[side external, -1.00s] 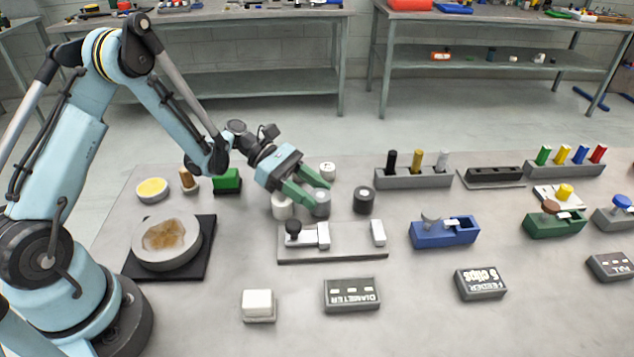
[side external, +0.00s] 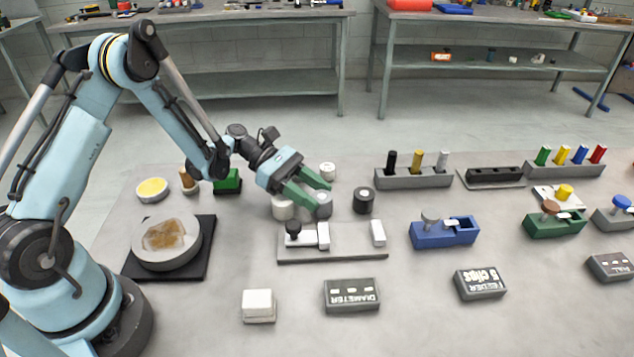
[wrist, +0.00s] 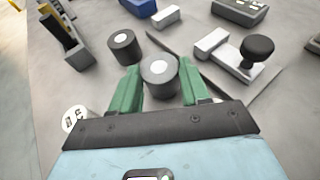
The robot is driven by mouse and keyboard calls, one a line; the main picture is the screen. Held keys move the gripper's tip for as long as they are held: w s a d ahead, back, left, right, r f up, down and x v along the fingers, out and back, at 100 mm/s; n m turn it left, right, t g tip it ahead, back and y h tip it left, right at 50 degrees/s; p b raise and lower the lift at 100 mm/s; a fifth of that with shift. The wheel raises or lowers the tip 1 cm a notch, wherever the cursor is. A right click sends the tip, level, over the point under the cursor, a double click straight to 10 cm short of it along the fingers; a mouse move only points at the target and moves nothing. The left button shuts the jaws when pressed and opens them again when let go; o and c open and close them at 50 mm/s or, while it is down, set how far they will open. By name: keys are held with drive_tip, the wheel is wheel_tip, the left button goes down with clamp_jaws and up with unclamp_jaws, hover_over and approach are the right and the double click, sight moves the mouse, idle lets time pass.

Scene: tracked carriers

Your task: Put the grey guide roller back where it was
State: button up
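The grey guide roller (side external: 323,207) stands upright on the table, between a white roller (side external: 282,209) and a dark roller (side external: 363,201). My gripper (side external: 318,191) is open, its green fingers just above and behind the grey roller in the side view. In the wrist view the grey roller (wrist: 160,74) stands in front of and between the spread fingertips (wrist: 160,88), with its pale top centre showing. The dark roller (wrist: 124,45) is just beyond it. Whether a finger still touches the grey roller's side is hard to tell.
A grey gauge base (side external: 340,255) with white blocks and a black knob lies just in front. A small white cylinder (side external: 327,170) stands behind the rollers. A rack of pegs (side external: 412,179) and a blue holder (side external: 430,238) are to the right. Bare table lies between them.

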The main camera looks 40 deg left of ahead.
drive_tip(key=o, duration=0.4)
drive_tip(key=shift+s+f+y, duration=0.15)
drive_tip(key=shift+f+y, duration=0.15)
drive_tip(key=shift+f, duration=0.35)
drive_tip(key=shift+a, duration=0.1)
drive_tip(key=v, duration=1.1)
drive_tip(key=shift+r, duration=0.3)
drive_tip(key=shift+a+r, duration=0.3)
drive_tip(key=shift+a, duration=0.05)
drive_tip(key=shift+d+r, duration=0.2)
drive_tip(key=shift+r, duration=0.05)
drive_tip(key=s+d+r+m+t+y, duration=0.1)
drive_tip(key=s+r+m+y, duration=0.1)
drive_tip(key=m, duration=0.4)
drive_tip(key=s+d+r+m+t+y, duration=0.2)
drive_tip(key=s+r+m+y, duration=0.1)
drive_tip(key=s+m+y, duration=0.2)
drive_tip(key=s+d+r+m+t+y, duration=0.1)
drive_tip(key=s+r+m+y, duration=0.1)
drive_tip(key=m+y, duration=0.4)
drive_tip(key=shift+s+d+r+m+t, duration=0.2)
drive_tip(key=shift+s+m, duration=0.25)
drive_tip(key=shift+m, duration=0.4)
drive_tip(key=shift+s+d+r+m+t, duration=0.1)
drive_tip(key=shift+s+d+r+m, duration=0.1)
drive_tip(key=shift+s+m, duration=0.45)
